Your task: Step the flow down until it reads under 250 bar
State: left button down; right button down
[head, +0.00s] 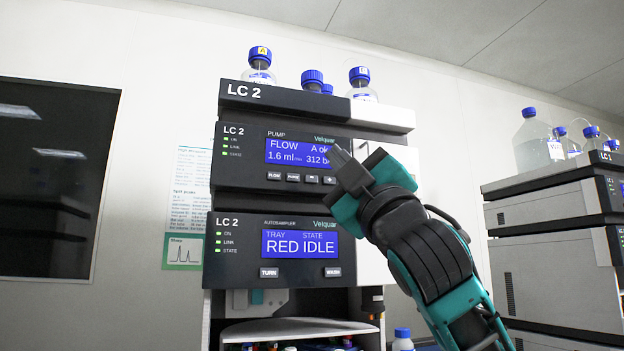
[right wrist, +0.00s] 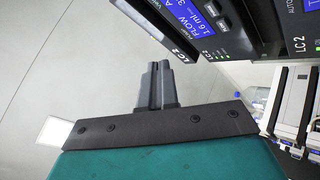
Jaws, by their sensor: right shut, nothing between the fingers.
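The LC 2 pump module (head: 240,155) has a blue display (head: 285,152) reading FLOW 1.6 ml, A ok and 312; the text's right end is hidden by my right gripper. Below it is a row of small buttons: FLOW (head: 274,175), a second labelled button (head: 293,177), a minus-like one (head: 312,179) and a plus-like one (head: 330,180). My right gripper (head: 342,158) is shut and empty, its tips in front of the display's right edge. In the right wrist view, the closed fingers (right wrist: 158,68) show apart from the pump display (right wrist: 203,22). My left gripper is not in view.
The autosampler (head: 230,250) below reads RED IDLE, with TURN (head: 269,272) and WASH (head: 333,272) buttons. Blue-capped bottles (head: 259,66) stand on top of the stack. A second stack (head: 550,230) is at right, a dark panel (head: 50,170) at left.

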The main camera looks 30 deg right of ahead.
aim_at(319, 179)
jog(key=w, duration=0.3)
jog(key=w+d, duration=0.1)
jog(key=w, duration=0.1)
jog(key=w+d+p, duration=0.1)
jog(key=w, duration=0.2)
jog(key=shift+w, duration=0.3)
dwell(0.6)
jog(key=shift+w, duration=0.15)
dwell(1.1)
jog(key=shift+w+d, duration=0.1)
jog(key=shift+w, duration=0.2)
jog(key=shift+w+d+p, duration=0.1)
jog(key=shift+w+p, duration=0.3)
jog(key=shift+p, duration=0.05)
dwell(0.5)
jog(key=shift+s, duration=0.85)
